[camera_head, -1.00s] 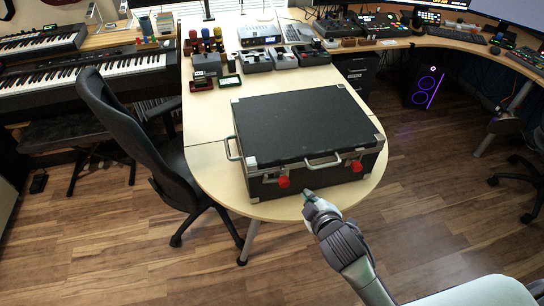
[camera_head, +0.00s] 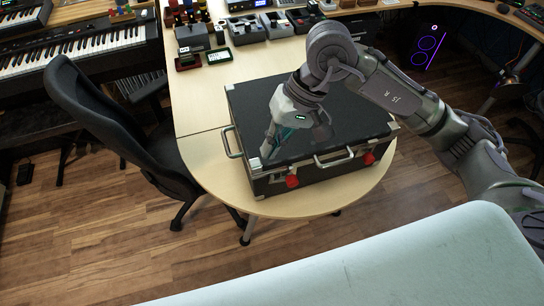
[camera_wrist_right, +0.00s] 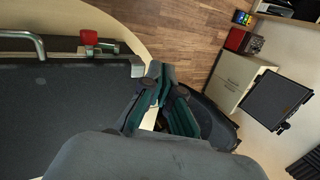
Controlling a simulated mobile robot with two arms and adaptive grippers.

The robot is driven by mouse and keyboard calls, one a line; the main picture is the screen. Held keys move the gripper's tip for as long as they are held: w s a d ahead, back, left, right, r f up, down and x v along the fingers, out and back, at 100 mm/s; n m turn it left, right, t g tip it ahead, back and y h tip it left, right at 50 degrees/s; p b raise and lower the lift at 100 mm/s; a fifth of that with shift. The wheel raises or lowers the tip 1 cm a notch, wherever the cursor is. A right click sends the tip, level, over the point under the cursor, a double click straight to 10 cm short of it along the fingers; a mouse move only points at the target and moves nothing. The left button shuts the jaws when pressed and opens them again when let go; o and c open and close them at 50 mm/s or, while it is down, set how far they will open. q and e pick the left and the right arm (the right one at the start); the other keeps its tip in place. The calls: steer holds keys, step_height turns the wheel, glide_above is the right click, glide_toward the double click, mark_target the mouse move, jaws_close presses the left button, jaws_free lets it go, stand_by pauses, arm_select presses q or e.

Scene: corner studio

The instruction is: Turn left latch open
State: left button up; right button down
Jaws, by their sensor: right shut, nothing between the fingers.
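The black case (camera_head: 255,100) lies closed on the rounded end of the wooden table. Its red left latch (camera_head: 292,181) and red right latch (camera_head: 368,159) are on the front face, either side of the front handle (camera_head: 333,160). My right gripper (camera_head: 266,153) reaches down over the case's front left corner, left of the left latch and apart from it. In the right wrist view its fingers (camera_wrist_right: 161,78) are together and empty beside the case corner, with the left latch (camera_wrist_right: 89,37) to their left. My left gripper is not in view.
An office chair (camera_head: 110,125) stands left of the table (camera_head: 205,165). A silver side handle (camera_head: 232,142) sticks out from the case's left side. Several small devices stand on the table behind the case. The floor in front is clear.

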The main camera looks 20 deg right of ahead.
steer(key=w+d+h, duration=0.2)
steer(key=d, duration=0.2)
steer(key=p, duration=0.4)
glide_above(276, 181)
steer(key=shift+n+t+h, duration=0.3)
steer(key=shift+n, duration=0.1)
steer(key=d+x, duration=0.1)
steer(key=x, duration=0.3)
steer(key=d+x, duration=0.1)
steer(key=x, duration=0.7)
steer(key=shift+d+f, duration=0.4)
steer(key=shift+f, duration=0.2)
steer(key=shift+w+f, duration=0.1)
steer(key=shift+f, duration=0.3)
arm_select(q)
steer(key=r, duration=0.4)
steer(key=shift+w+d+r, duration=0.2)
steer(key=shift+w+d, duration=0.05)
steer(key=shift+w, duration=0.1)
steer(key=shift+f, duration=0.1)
